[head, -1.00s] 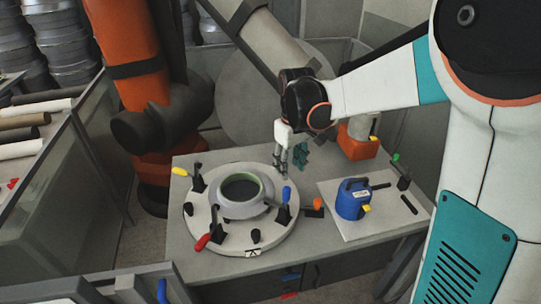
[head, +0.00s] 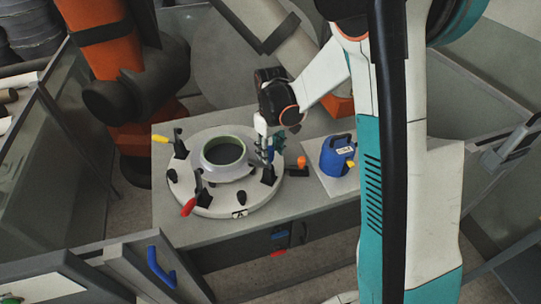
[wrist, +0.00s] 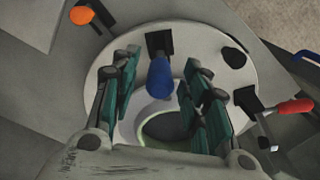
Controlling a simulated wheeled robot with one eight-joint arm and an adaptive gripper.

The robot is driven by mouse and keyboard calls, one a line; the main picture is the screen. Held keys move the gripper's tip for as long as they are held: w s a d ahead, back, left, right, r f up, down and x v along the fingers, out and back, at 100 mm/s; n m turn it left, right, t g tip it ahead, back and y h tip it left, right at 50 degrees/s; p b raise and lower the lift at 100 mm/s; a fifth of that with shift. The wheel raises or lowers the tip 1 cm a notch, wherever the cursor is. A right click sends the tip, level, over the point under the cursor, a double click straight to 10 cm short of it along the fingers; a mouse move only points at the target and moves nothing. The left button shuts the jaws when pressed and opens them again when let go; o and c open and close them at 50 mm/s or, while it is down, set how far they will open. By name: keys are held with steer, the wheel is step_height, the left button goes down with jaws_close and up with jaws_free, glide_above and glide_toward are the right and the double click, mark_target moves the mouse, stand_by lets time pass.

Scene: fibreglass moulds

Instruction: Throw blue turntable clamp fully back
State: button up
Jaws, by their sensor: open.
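The blue clamp handle (wrist: 160,78) stands in the middle of the wrist view, with its black base on the pale round turntable (head: 215,203). In the head view its black base (head: 268,174) is at the turntable's right side, and my gripper largely hides the handle. My gripper (head: 267,148) is open and points down over this clamp. In the wrist view the teal-padded fingers of my gripper (wrist: 160,85) stand to the left and right of the blue handle, with gaps on both sides. The handle looks raised; its exact tilt is hard to tell.
The turntable carries a ring mould (head: 223,151), a red-handled clamp (head: 188,207) and a yellow-handled clamp (head: 160,139). An orange-topped piece (head: 302,161) and a blue device (head: 337,156) stand to the right. The table's front left is clear.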

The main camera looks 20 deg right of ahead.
steer(key=shift+f, duration=0.9)
jaws_close()
